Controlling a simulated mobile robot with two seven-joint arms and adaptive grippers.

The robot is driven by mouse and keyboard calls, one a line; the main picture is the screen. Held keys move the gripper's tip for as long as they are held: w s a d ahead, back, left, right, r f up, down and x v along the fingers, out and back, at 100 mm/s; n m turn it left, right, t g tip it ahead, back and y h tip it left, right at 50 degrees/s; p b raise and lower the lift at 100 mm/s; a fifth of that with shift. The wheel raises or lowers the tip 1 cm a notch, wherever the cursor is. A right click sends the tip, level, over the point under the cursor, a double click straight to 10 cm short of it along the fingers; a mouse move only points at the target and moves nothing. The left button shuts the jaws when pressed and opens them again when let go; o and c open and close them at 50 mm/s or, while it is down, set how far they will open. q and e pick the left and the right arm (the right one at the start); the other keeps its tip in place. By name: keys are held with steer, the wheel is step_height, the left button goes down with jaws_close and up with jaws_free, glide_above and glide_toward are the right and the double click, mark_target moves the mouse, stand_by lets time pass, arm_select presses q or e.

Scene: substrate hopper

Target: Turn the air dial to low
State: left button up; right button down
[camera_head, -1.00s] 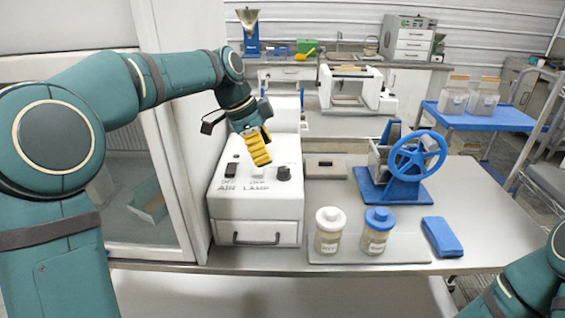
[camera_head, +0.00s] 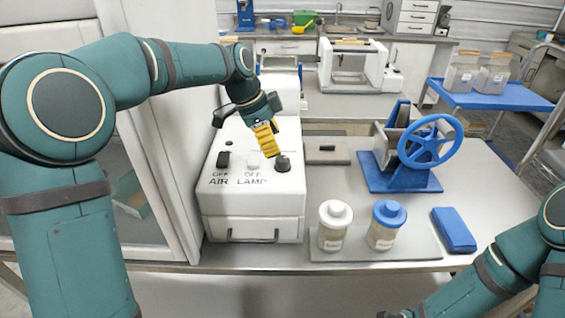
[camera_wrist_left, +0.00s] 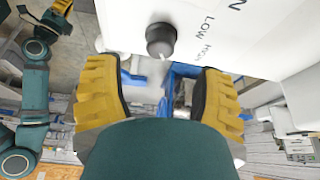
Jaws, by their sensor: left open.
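The white control box (camera_head: 253,213) stands at the left of the bench, with switches marked AIR and LAMP. A black dial (camera_head: 282,163) sits at the right of its top. In the left wrist view the dial (camera_wrist_left: 161,40) has a white pointer mark, with LOW and HIGH printed beside it. My left gripper (camera_head: 270,152) has yellow fingers and is just above and beside the dial. In the left wrist view its fingers (camera_wrist_left: 163,98) are apart with nothing between them.
A white-lidded jar (camera_head: 334,226) and a blue-lidded jar (camera_head: 386,226) stand on a tray in front. A blue hand-wheel device (camera_head: 405,178) and a blue block (camera_head: 453,230) are to the right. A glass-fronted cabinet is left of the box.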

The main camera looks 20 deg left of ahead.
mark_target(282, 159)
arm_select(q)
steer(key=b+x, duration=0.1)
steer(key=x, duration=0.5)
steer(key=shift+d+f, duration=0.1)
steer(key=shift+f, duration=0.2)
jaws_close()
